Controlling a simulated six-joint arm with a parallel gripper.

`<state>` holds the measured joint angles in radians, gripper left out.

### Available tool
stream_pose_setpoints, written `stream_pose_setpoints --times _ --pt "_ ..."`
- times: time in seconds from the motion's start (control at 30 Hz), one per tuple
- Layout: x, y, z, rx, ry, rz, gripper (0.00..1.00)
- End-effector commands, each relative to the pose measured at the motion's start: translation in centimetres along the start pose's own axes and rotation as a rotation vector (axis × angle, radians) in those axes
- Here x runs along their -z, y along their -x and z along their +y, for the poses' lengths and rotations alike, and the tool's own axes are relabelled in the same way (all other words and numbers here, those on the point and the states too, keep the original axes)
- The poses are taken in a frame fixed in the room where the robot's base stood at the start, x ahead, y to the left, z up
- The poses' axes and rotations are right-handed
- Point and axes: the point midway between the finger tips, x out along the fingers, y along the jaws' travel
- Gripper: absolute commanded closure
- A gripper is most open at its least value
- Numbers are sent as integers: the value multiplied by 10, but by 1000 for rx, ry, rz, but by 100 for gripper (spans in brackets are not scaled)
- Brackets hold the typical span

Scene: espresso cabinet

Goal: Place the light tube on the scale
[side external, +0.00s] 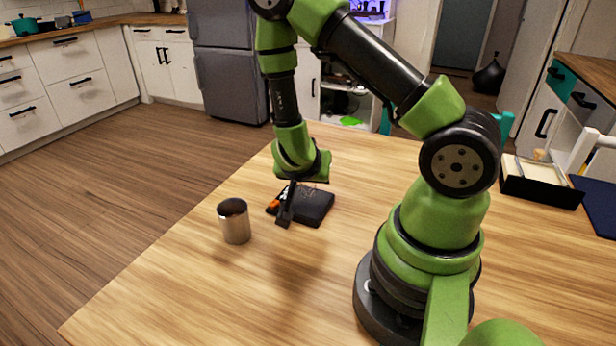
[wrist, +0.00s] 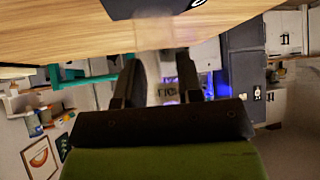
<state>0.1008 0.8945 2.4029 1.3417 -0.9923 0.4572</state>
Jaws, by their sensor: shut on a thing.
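The black, flat scale (side external: 312,207) lies on the wooden table, just to the right of my gripper (side external: 286,212) in the side view. Its dark edge (wrist: 150,7) also shows at the top of the wrist view. My gripper (wrist: 161,60) is shut on a pale, see-through thing (wrist: 165,34), which I take to be the light tube. In the wrist view it stands between the two dark fingers and reaches toward the scale. In the side view the fingers mostly hide it. I cannot tell whether it touches the scale.
A metal cup (side external: 235,222) stands upright on the table, left of my gripper. A small orange item (side external: 273,204) shows beside the fingers. A black box with a pale inside (side external: 541,180) and a dark blue mat (side external: 597,204) lie at the right. The table's front left is clear.

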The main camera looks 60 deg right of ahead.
Motion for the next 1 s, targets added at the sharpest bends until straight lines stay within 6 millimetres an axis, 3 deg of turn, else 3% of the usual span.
stream_pose_setpoints --times 0.53,0.57,0.63,1.0 --pt "-12 -11 0 0 1 -1 90" --pt "-11 -11 0 0 0 0 59" --pt "-11 -11 0 1 0 0 43" --pt "-8 -8 0 2 -2 1 41"
